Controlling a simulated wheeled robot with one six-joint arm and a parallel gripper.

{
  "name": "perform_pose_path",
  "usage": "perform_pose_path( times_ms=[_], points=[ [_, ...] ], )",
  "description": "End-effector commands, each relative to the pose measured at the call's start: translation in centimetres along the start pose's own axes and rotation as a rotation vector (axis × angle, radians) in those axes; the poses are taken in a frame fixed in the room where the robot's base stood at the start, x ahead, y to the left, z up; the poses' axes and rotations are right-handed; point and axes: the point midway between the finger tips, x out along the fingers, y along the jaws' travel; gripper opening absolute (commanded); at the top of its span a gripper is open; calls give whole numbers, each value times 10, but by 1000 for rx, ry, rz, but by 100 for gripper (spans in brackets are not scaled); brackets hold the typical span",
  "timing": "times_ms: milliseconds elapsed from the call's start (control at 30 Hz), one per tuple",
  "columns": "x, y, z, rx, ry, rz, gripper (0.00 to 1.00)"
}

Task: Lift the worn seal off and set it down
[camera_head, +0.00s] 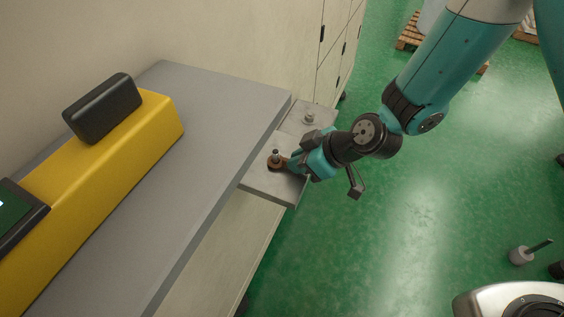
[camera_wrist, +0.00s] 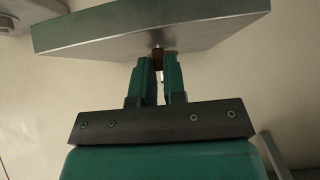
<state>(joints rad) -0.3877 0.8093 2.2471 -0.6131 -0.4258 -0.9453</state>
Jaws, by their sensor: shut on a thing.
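The worn seal (camera_head: 270,165) looks like a brown ring at the base of a short dark-topped post (camera_head: 276,154) on a small grey plate (camera_head: 262,184). It appears to be around the post; I cannot tell whether it touches the plate. My gripper (camera_head: 289,163) reaches in from the right, shut on the seal's near side. In the wrist view my two green fingers (camera_wrist: 159,68) come up to the plate's edge (camera_wrist: 95,45), with a small brown bit of the seal (camera_wrist: 157,53) between their tips. The rest of the seal is hidden there.
A second grey plate with a metal fitting (camera_head: 309,118) lies just behind. A grey worktop (camera_head: 215,120) with a yellow housing (camera_head: 110,150) fills the left. Pale cabinets (camera_head: 300,45) stand behind. Open green floor (camera_head: 410,200) lies to the right.

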Motion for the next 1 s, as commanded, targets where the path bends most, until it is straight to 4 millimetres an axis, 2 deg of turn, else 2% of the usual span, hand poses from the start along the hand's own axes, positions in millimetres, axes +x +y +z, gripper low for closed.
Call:
perform_pose_path(
  times_ms=[1000],
  points=[
    [-32, 0, -32, -1, 0, 0, 0]
  ],
)
